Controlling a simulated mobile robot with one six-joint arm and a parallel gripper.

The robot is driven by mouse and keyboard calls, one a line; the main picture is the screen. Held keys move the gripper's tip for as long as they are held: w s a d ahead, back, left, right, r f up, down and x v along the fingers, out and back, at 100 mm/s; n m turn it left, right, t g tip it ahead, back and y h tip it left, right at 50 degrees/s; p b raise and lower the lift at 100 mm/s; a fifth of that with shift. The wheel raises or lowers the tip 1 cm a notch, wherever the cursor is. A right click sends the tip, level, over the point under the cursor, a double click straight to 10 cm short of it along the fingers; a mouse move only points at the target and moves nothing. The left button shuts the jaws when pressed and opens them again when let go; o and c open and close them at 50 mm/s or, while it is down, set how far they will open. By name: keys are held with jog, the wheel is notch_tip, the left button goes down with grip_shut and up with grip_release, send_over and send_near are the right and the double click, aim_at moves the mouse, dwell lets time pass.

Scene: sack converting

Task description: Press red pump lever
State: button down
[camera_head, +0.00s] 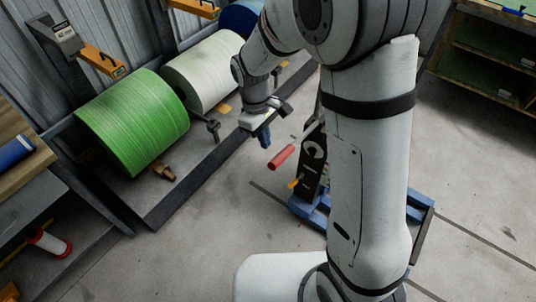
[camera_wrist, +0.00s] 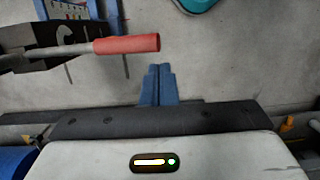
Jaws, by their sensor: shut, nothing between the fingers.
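The red pump lever (camera_head: 281,157) shows in the head view as a short red grip sticking out to the left of a dark pump body (camera_head: 311,163) on a blue base (camera_head: 311,214). In the wrist view the red lever grip (camera_wrist: 127,45) sits on a grey rod at upper left, pointing right. My gripper (camera_head: 265,140) is shut and empty, a little up and left of the lever in the head view. In the wrist view my gripper's blue fingertips (camera_wrist: 158,72) are together, just below the lever's end in the picture. Contact with the lever does not show. My arm hides part of the pump.
A green roll (camera_head: 132,122) and a white roll (camera_head: 203,70) lie on a rack at left, with a dark rail (camera_head: 200,172) along the floor. A shelf unit (camera_head: 490,60) stands at upper right. The grey floor left of the pump is clear.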

aim_at(270, 163)
jog(key=f, duration=0.4)
jog(key=s+d+f, duration=0.1)
jog(key=f, duration=0.1)
jog(key=shift+f, duration=0.3)
